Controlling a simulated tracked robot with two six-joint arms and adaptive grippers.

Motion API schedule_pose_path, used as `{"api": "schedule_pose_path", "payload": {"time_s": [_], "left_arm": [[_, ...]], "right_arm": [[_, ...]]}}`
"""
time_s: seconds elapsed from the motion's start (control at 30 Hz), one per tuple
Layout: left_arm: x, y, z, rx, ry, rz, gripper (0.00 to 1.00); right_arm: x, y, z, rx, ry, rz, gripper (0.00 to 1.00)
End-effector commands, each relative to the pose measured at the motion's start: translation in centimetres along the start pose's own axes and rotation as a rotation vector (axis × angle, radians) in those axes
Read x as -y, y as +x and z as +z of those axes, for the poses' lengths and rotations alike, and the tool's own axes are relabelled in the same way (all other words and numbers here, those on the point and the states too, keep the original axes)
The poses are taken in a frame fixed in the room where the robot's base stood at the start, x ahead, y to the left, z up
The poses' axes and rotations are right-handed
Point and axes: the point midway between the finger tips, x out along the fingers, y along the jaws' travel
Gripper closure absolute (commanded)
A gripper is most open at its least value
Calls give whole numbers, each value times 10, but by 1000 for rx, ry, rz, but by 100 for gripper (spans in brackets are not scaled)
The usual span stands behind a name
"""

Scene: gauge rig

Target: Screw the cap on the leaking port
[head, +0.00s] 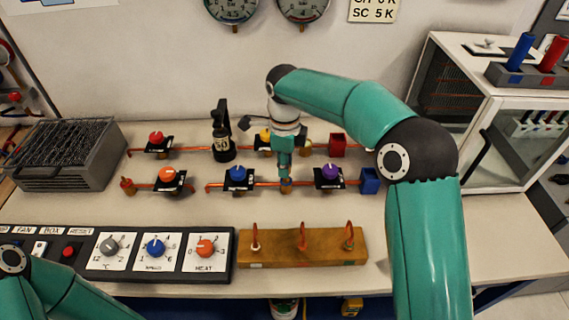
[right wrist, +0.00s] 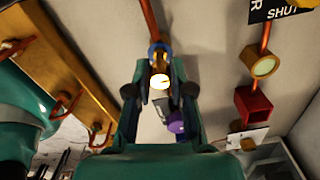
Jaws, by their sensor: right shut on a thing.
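My right gripper (head: 285,174) points down over the front copper pipe, between the blue-knob valve (head: 238,175) and the purple-knob valve (head: 329,173). In the right wrist view its fingers (right wrist: 160,92) are shut on a small, brightly lit brass piece (right wrist: 160,80), which looks like the cap. It is in line with a fitting with a blue collar (right wrist: 157,48) on the pipe; I cannot tell whether cap and fitting touch. The fingers hide most of this spot in the head view. My left arm shows at lower left; its gripper is out of view.
A wooden block with copper hooks (head: 301,248) and a dial panel (head: 160,254) lie in front. Red (head: 338,144) and blue (head: 370,181) blocks end the pipes. A wire-topped box (head: 66,155) stands left.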

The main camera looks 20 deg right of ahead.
Motion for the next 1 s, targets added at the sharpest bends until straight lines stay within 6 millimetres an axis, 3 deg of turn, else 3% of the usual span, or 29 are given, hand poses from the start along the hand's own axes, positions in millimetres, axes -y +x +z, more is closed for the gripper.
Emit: {"api": "schedule_pose_path", "payload": {"time_s": [1.0], "left_arm": [[6, 15, 0, 0, 0, 0, 100]], "right_arm": [[0, 23, 0, -1, 0, 1, 100]]}}
